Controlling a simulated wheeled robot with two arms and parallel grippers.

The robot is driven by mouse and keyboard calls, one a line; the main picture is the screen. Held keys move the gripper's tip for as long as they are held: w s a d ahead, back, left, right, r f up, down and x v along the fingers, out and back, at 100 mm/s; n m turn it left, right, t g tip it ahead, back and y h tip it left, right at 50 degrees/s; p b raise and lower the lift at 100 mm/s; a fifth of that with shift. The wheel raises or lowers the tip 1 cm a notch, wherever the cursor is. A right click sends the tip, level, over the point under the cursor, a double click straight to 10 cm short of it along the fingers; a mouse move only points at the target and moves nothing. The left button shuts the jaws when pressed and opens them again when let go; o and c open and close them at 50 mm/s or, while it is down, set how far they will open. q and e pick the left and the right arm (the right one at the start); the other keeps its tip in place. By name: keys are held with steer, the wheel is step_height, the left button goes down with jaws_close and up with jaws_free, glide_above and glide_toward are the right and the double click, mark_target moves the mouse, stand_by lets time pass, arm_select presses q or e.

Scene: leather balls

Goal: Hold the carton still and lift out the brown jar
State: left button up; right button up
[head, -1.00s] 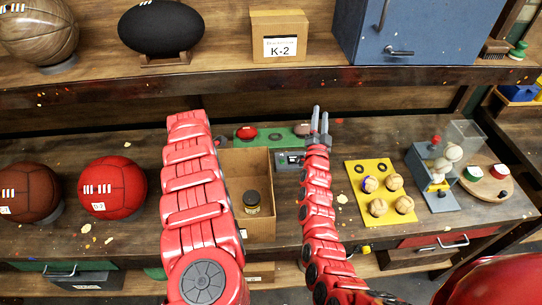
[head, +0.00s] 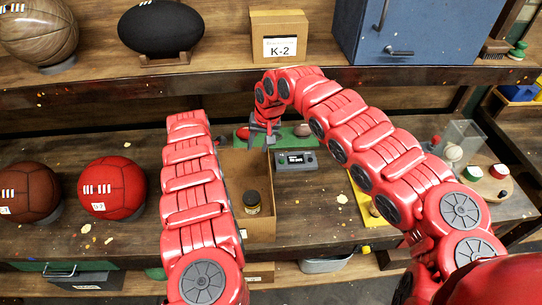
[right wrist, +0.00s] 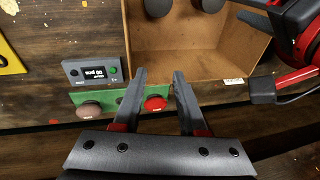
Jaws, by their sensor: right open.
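The open cardboard carton (head: 262,228) stands on the workbench, partly behind my left arm. A dark jar (head: 251,202) with a black lid and a pale label stands inside it. In the right wrist view two dark round tops (right wrist: 158,6) (right wrist: 208,4) show in the carton (right wrist: 180,66), cut by the frame edge; I cannot tell which is the brown jar. My right gripper (head: 262,135) is open and empty at the carton's far end, also seen in its wrist view (right wrist: 159,76). My left gripper (right wrist: 262,55) is at the carton's corner, its fingers apart; my arm hides it in the head view.
A grey display box (head: 296,160) stands right of the carton. A red ball (head: 112,187) and a brown ball (head: 28,192) stand left. The shelf edge (head: 130,90) runs behind, above the bench.

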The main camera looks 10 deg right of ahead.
steer(key=s+d, duration=0.1)
steer(key=s+d+g+h, duration=0.1)
steer(key=s, duration=0.1)
steer(key=s+d+h, duration=0.1)
steer(key=s, duration=0.1)
steer(key=shift+n+g, duration=0.3)
steer(key=shift+g, duration=0.1)
steer(key=shift+s+f, duration=0.15)
steer(key=shift+s, duration=0.1)
step_height(320, 180, down, 7)
steer(key=shift+w+f, duration=0.1)
step_height(320, 180, down, 10)
steer(key=shift+r, duration=0.1)
jaws_close()
stand_by(0.9)
